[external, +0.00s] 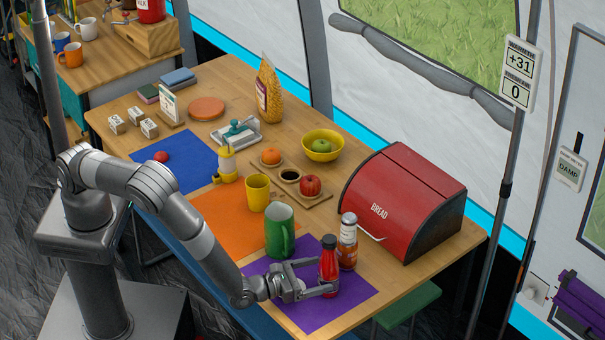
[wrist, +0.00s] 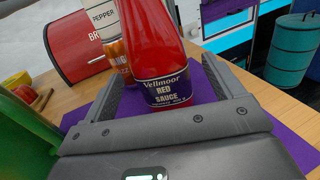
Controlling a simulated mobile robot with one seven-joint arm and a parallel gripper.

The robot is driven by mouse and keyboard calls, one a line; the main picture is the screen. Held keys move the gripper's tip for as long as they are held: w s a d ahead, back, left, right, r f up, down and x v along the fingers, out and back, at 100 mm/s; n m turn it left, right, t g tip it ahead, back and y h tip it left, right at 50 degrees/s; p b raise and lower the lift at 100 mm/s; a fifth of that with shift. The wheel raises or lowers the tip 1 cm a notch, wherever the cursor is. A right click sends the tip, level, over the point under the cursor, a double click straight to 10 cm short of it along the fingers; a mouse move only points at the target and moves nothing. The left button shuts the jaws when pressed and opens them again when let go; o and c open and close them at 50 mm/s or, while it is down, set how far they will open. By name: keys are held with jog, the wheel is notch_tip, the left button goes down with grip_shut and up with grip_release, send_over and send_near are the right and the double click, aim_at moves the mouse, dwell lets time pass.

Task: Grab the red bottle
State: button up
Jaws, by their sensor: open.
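The red bottle (external: 328,264) with a dark cap stands upright on the purple mat (external: 301,312). In the wrist view the red bottle (wrist: 160,50) shows a label reading "Vellmoor RED SAUCE". My gripper (external: 318,277) is open, low over the mat, with its fingers on either side of the bottle. In the wrist view my gripper (wrist: 161,95) has the bottle between and just beyond its fingers, with a gap seen at the right finger. Whether the left finger touches the bottle or the one behind it cannot be told.
A red bread box (external: 402,205) is at the back right. The front part of the purple mat is clear.

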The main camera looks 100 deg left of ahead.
aim_at(335, 271)
jog(key=x, duration=0.5)
jog(key=shift+w+a+f, duration=0.2)
jog(key=shift+w, duration=0.1)
jog(key=c, duration=1.4)
